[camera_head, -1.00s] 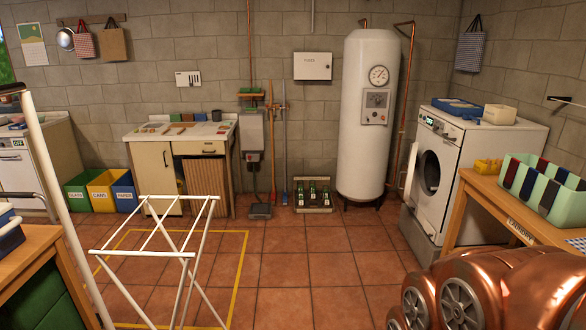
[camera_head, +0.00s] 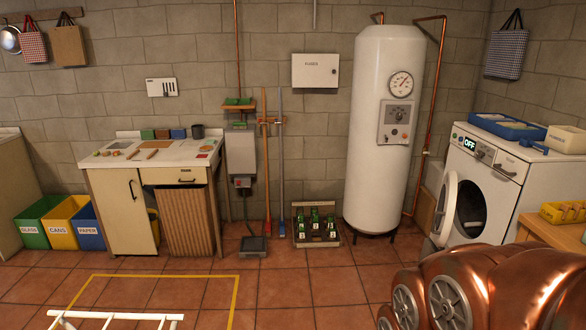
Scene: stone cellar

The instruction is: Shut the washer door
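The white washer (camera_head: 490,184) stands at the right against the wall, with a small display reading OFF on its front panel. Its round door (camera_head: 446,209) stands open, swung out to the left of the dark drum opening (camera_head: 470,206). My copper-coloured arm (camera_head: 500,285) fills the lower right corner, in front of the washer's lower part. My gripper's fingertips do not show, so I cannot see whether it is open or shut.
A white boiler (camera_head: 384,130) and a bottle crate (camera_head: 316,238) stand left of the washer. A wooden table (camera_head: 545,230) with a yellow tray (camera_head: 563,212) is at the right edge. A white drying rack (camera_head: 115,319) is at the bottom left. The tiled floor between is clear.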

